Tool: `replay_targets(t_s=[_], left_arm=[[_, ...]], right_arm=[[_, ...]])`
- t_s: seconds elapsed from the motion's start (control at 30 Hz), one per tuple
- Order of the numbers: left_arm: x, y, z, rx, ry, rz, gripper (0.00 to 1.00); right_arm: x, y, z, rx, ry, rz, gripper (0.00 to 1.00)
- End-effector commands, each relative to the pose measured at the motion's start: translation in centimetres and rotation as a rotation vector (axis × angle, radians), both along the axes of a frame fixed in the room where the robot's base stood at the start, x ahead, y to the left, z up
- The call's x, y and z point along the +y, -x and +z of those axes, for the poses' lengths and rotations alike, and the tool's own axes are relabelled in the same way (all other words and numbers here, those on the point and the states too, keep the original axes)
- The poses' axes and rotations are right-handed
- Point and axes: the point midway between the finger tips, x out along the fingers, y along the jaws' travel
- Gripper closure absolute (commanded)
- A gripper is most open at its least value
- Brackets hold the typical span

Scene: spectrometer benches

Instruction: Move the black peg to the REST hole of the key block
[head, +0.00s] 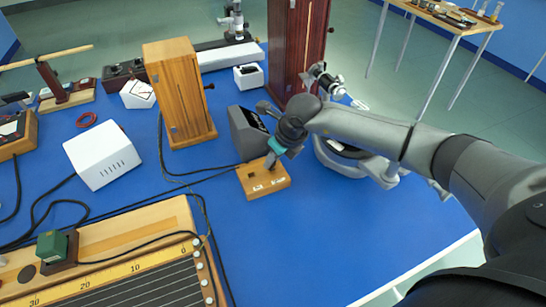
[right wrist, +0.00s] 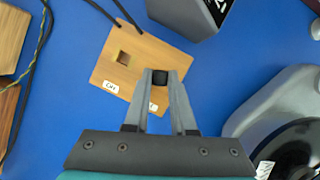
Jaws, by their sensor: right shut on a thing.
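The wooden key block (head: 262,187) lies on the blue bench, right of centre in the head view, with two white labels on it. In the right wrist view the key block (right wrist: 140,50) shows an empty square hole (right wrist: 123,58) beside one label; the other label is partly covered by a finger. My right gripper (head: 271,160) is over the block's right part, its fingers shut on the black peg (right wrist: 160,78). The peg's lower end is hidden, so I cannot tell whether it sits in a hole or above it. My left gripper is out of view.
A dark grey box (head: 244,136) stands just behind the block. A round grey instrument base (head: 340,163) is to its right. A wooden box (head: 176,95) and a white box (head: 103,155) stand left, with black cables (head: 200,178) between. The bench in front of the block is clear.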

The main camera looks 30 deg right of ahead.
Motion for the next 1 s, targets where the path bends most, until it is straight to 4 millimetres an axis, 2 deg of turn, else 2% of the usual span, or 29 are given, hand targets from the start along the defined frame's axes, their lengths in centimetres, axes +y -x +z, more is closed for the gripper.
replay_targets(t_s=[0.1, 0.43, 0.47, 0.7, 0.77, 1.0], left_arm=[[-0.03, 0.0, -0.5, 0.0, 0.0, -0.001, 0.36], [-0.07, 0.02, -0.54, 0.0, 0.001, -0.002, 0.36], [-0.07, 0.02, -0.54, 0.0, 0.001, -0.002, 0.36], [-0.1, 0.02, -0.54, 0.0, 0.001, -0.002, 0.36], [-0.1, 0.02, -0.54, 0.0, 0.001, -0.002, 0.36], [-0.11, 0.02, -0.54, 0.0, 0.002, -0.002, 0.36]], right_arm=[[0.01, -0.01, -0.59, 0.0, 0.0, 0.0, 1.0], [0.01, -0.02, -0.64, -0.001, 0.0, 0.0, 1.0], [0.01, -0.02, -0.64, -0.001, 0.0, 0.0, 0.75], [0.01, -0.02, -0.63, -0.001, 0.0, 0.0, 0.48], [0.01, -0.02, -0.63, -0.001, 0.0, 0.0, 0.42], [-0.01, -0.01, -0.61, 0.0, 0.0, 0.0, 0.41]])
